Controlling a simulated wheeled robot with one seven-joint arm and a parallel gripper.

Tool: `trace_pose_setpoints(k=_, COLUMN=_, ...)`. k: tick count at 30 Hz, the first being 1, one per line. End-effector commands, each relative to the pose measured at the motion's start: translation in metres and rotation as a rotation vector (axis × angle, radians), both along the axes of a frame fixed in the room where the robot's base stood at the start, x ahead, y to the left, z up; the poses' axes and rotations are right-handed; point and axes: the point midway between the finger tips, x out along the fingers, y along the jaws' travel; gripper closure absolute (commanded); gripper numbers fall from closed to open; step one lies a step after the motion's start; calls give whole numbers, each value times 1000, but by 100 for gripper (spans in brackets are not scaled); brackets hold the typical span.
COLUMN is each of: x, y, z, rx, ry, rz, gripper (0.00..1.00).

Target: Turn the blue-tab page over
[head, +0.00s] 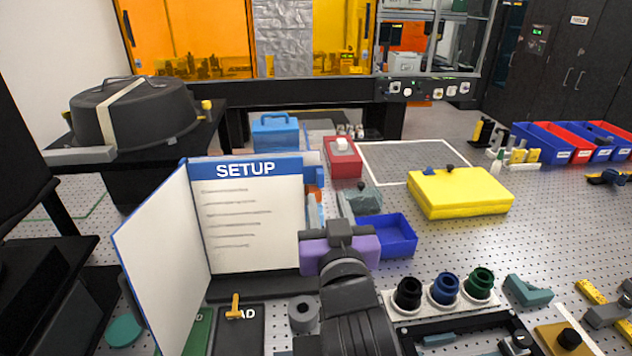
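An upright flip book stands left of centre, with the SETUP page (250,220) facing me under a blue header. A blue tab (315,176) sticks out at this page's right edge, and an orange tab shows just below it. A white leaf (165,250) stands swung out at the left, hinged along the page's left edge. My gripper (328,203) is just right of the page's right edge, below the blue tab. Its two grey fingers look apart, with nothing clearly held between them. Its purple body hides part of the book's lower right corner.
A blue tray (388,236) and a yellow case (460,192) lie to the right. A red box (342,158) and a blue toolbox (275,134) stand behind. Dark, blue and green eyepieces (444,290) stand at front right. A black pot (132,112) stands at back left.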

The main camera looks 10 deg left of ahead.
Motion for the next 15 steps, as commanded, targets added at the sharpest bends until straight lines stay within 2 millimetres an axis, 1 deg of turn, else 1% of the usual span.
trace_pose_setpoints(k=9, x=43, y=12, z=3, rx=1, ry=0, rz=0, gripper=65)
trace_pose_setpoints(k=15, x=64, y=19, z=1, rx=0, ry=0, rz=1, gripper=65)
